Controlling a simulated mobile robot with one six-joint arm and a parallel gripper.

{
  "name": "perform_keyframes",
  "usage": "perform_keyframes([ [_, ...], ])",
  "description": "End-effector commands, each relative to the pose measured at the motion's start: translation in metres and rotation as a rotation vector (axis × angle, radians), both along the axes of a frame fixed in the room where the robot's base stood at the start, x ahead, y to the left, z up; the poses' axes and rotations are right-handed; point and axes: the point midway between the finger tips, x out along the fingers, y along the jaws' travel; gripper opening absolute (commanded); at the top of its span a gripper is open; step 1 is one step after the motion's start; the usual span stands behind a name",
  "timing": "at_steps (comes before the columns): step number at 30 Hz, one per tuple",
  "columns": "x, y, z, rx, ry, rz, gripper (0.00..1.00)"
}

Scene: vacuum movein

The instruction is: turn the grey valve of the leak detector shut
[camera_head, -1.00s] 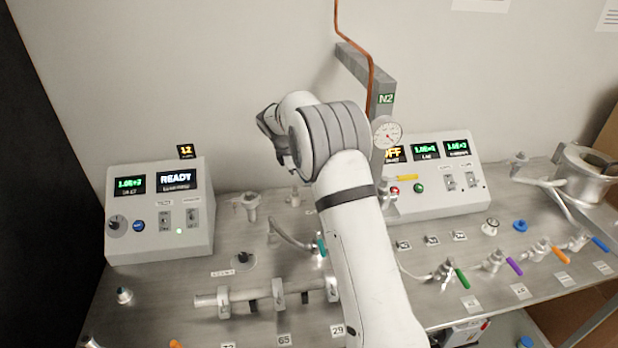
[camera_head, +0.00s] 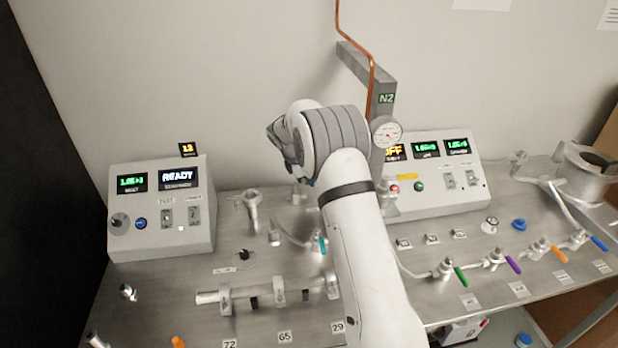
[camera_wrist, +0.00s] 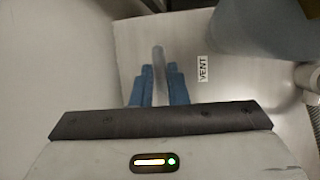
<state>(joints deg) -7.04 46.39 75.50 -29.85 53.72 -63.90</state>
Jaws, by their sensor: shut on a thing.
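In the wrist view my gripper (camera_wrist: 155,72) has its blue fingers shut on a thin grey bar, which looks like the handle of the grey valve (camera_wrist: 158,57). The bar sticks out beyond the fingertips, next to a white VENT label (camera_wrist: 203,69). The valve's body is not clear in this view. In the head view my own arm hides most of the gripper and the valve.
A second grey control box (camera_head: 440,198) stands right of my arm, with a round gauge (camera_head: 387,132) at its left. Several coloured valve handles line the bench's right side, including a green one (camera_head: 461,277). A horizontal pipe (camera_head: 265,294) lies at front left.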

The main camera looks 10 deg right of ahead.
Motion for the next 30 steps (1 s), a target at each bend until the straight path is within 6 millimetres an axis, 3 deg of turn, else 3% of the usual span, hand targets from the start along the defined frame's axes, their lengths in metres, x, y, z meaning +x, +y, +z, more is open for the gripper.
perform_keyframes([
  [20,-0.0010,0.0000,0.0001,0.001,-0.001,-0.026,0.00],
  [30,-0.0089,0.0015,0.0002,0.000,-0.001,-0.219,0.00],
])
